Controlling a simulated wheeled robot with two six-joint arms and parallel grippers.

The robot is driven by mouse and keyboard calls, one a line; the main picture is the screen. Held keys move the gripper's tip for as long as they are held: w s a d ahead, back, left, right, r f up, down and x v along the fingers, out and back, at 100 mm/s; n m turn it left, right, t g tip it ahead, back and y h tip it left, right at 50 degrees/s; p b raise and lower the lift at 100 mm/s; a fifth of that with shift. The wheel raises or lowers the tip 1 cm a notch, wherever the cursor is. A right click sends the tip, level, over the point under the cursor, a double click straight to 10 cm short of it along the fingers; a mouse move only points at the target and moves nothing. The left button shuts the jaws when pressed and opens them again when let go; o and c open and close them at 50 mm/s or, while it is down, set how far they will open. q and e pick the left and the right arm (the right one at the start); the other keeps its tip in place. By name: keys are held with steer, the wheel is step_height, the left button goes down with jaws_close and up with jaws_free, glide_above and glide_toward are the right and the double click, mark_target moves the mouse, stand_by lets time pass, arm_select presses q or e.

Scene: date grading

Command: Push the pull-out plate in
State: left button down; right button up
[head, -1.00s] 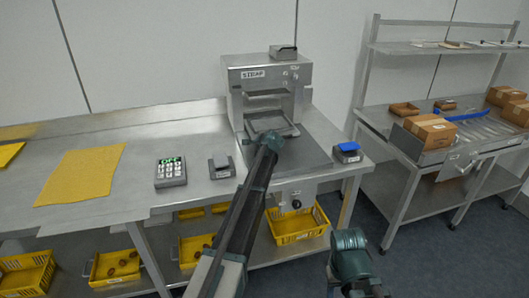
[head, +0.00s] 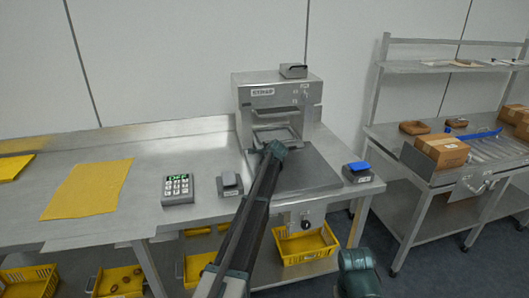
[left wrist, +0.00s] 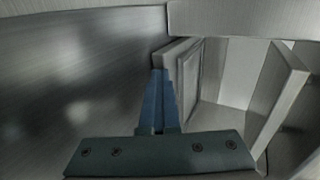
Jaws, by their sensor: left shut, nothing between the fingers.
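The pull-out plate (head: 275,133) is a grey metal tray in the opening of the steel machine (head: 280,92) at the back of the bench. Part of it still shows at the mouth of the opening. My left gripper (head: 274,148) is shut and empty at the plate's front edge, which it partly hides. In the left wrist view its closed blue fingers (left wrist: 160,73) point at grey metal edges in front of them; I cannot tell whether they touch. Of my right arm only a teal part shows at the bottom; its fingers are out of view.
A keypad (head: 178,189) and a small grey device (head: 231,185) lie left of my left arm. A blue-topped device (head: 357,172) sits on the right corner. A yellow cloth (head: 88,190) lies at the left. Yellow crates (head: 305,250) stand below.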

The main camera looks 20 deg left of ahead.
arm_select(q)
steer(key=shift+w+a+r, duration=0.1)
steer(key=shift+w+a, duration=0.05)
steer(key=shift+a, duration=0.05)
